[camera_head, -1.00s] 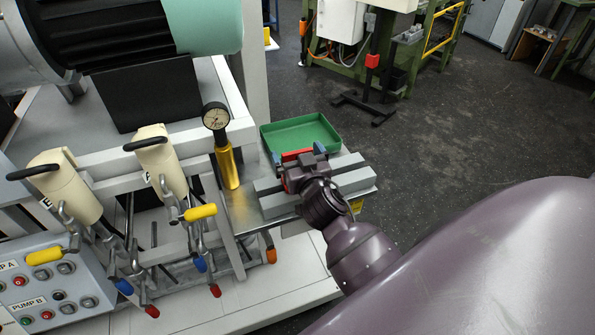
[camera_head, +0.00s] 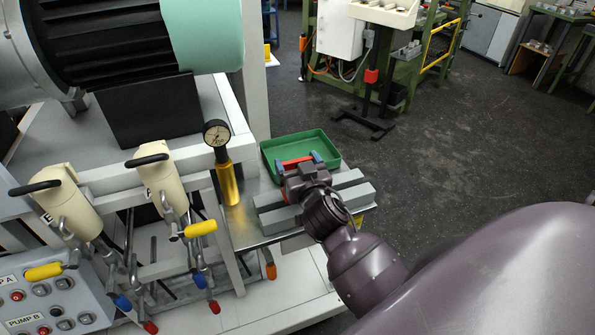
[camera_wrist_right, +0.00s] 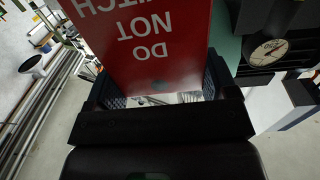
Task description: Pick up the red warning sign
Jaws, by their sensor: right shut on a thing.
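The red warning sign (camera_wrist_right: 165,75) fills the upper middle of the right wrist view, its white lettering "DO NOT" upside down and its far part cut off by the frame. In the head view the sign (camera_head: 297,161) shows only as a thin red strip. In the right wrist view the fingers (camera_wrist_right: 160,88) lie at both sides of the sign's near edge. My left gripper is not in view.
A green tray (camera_head: 328,143) lies just behind the sign. Grey bars (camera_head: 350,194) lie beside my right gripper. Open floor (camera_head: 450,150) is at right.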

